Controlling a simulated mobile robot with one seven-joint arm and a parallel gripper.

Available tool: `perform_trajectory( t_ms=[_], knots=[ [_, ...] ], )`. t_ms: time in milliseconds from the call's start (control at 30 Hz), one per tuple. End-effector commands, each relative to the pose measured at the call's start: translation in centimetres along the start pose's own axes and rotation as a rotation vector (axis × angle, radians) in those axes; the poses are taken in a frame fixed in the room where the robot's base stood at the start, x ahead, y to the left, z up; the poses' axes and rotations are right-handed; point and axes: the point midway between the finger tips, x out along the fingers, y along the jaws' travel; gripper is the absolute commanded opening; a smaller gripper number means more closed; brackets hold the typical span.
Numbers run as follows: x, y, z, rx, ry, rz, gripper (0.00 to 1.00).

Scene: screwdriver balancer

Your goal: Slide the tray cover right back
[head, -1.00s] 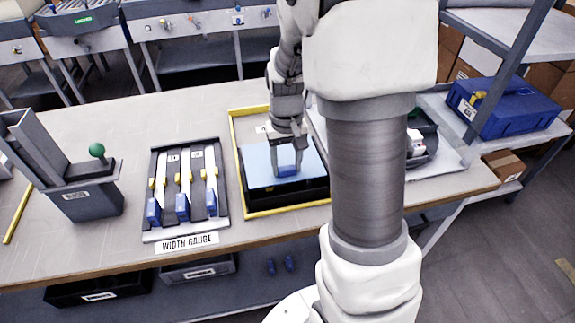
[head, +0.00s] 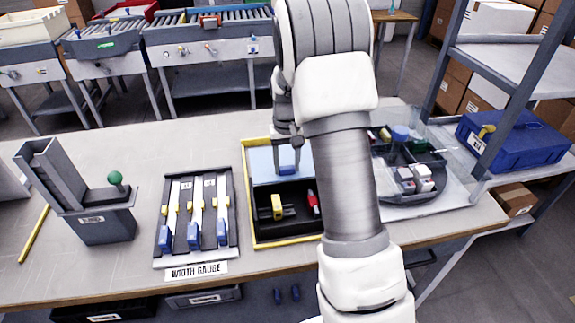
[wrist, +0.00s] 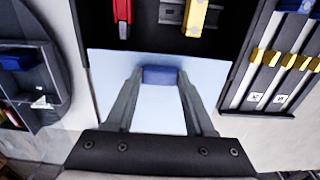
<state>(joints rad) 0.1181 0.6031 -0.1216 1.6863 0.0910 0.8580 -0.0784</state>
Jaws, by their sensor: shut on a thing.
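The tray (head: 254,237) has a yellow rim and dark inside walls and sits mid-table. Its light blue cover (head: 262,164) lies over the far part, and the near part is uncovered. A blue handle (head: 287,170) stands on the cover's near edge. My gripper (head: 289,146) is shut on this handle from above. In the wrist view the fingers (wrist: 158,80) hold the blue handle (wrist: 160,75) on the pale cover (wrist: 110,75). In the open part lie a yellow tool (head: 277,206) and a red tool (head: 313,202). My arm hides the tray's right side.
A width gauge board (head: 165,255) with blue and yellow sliders lies left of the tray. A grey holder with a green knob (head: 115,178) stands further left. A round dark organizer (head: 415,195) sits to the right, and a blue case (head: 510,143) on the shelf.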

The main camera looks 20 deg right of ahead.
Motion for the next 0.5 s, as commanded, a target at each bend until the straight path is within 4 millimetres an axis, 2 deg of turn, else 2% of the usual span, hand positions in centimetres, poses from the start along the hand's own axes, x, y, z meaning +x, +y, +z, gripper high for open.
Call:
perform_trajectory(
  t_ms=[33, 67, 200, 233, 500],
  knots=[
    [-0.07, -0.01, -0.02, 0.0, 0.001, 0.0, 0.0],
    [-0.07, -0.01, -0.02, 0.0, 0.001, 0.0, 0.56],
    [-0.05, -0.01, -0.01, 0.0, 0.001, 0.0, 0.81],
    [-0.04, -0.01, 0.0, 0.0, 0.001, 0.0, 0.85],
    [-0.05, -0.01, 0.02, 0.0, 0.001, 0.0, 0.85]
  ],
)
